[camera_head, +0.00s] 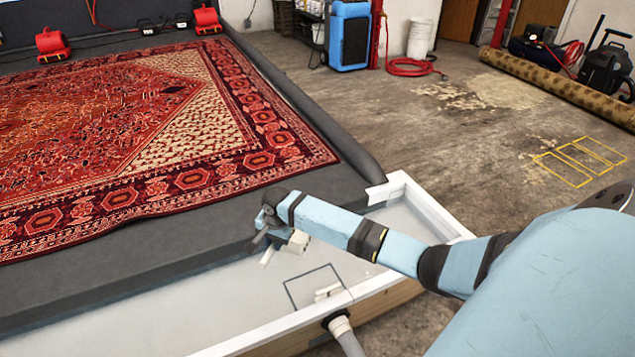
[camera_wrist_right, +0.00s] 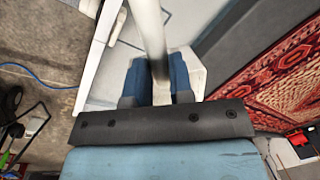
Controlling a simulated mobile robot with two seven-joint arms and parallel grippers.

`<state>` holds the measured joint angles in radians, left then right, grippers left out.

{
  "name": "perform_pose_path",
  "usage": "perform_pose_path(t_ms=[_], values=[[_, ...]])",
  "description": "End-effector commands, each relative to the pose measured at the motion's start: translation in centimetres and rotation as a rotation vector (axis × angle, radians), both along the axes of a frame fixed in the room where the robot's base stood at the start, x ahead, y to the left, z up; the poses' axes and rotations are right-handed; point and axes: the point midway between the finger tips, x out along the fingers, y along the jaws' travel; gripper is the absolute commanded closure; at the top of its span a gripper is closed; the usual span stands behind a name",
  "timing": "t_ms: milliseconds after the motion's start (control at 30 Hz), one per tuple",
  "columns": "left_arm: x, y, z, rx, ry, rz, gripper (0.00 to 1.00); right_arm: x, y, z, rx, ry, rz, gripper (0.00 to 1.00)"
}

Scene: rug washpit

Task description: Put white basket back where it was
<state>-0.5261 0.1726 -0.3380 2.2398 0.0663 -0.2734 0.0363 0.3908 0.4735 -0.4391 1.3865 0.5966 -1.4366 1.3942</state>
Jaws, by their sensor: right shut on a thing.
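My right gripper (camera_head: 274,233) reaches over the white trough floor beside the rug platform, with its arm coming in from the right. In the right wrist view its two blue fingers (camera_wrist_right: 159,80) are shut on a pale bar of the white basket (camera_wrist_right: 151,35). The bar runs up out of that picture. In the head view only small whitish parts of the basket (camera_head: 297,241) show by the gripper; the arm hides the rest. A dark square outline (camera_head: 318,288) is marked on the trough floor nearer me, with small whitish pieces (camera_head: 328,291) inside it. My left gripper is out of view.
The trough's white rim (camera_head: 432,207) stands up at the right and front. A grey hose (camera_head: 343,333) joins its front wall. The red patterned rug (camera_head: 150,140) lies on the dark platform at left. Open concrete floor (camera_head: 440,110) lies beyond.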

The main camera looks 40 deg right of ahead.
Motion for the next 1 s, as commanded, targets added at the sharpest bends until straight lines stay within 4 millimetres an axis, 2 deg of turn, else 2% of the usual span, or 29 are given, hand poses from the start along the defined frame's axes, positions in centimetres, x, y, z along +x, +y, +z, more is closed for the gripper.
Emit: perform_pose_path(t_ms=[33, 400, 600, 800, 867, 1000], values=[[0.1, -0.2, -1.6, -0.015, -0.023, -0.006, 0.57, 0.8, -0.7, -3.0, 0.000, 0.000, -0.061, 1.00], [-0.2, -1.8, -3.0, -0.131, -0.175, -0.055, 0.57, 5.1, -5.1, -14.6, 0.001, 0.006, -0.519, 1.00], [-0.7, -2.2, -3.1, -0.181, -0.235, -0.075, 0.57, 6.3, -6.5, -18.8, 0.001, 0.007, -0.697, 1.00], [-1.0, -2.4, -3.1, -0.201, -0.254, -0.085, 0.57, 6.8, -7.1, -20.5, 0.001, 0.008, -0.773, 1.00], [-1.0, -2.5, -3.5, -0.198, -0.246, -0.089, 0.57, 6.7, -7.1, -21.2, 0.001, 0.009, -0.780, 1.00], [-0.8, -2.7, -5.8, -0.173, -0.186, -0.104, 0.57, 6.7, -7.2, -24.6, -0.002, 0.009, -0.781, 1.00]])
